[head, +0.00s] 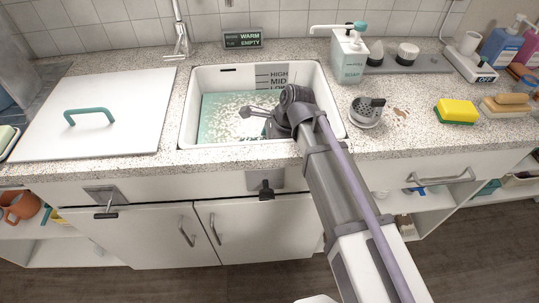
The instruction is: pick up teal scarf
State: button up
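I cannot make out a teal scarf in the head view. The white basin (186,122) set in the counter holds teal, foamy water (217,108); anything under the foam is hidden. My gripper (248,113) is over the basin, low near the water at its middle right. It is small and partly behind my wrist, so I cannot tell whether its fingers are open or shut, or whether they touch the water. No cloth shows hanging from it.
A white lid (120,98) with a teal handle lies left of the basin. A faucet (181,40) stands behind it. A soap dispenser (348,60), a metal strainer cup (366,112) and a yellow sponge (457,109) stand to the right. A small display (242,39) reads "WARM EMPTY".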

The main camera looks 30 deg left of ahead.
jog(key=shift+r, duration=0.15)
jog(key=c, duration=1)
notch_tip(320, 180, up, 18)
jog(key=p, duration=1.8)
jog(key=shift+r, duration=0.2)
jog(key=shift+c, duration=0.2)
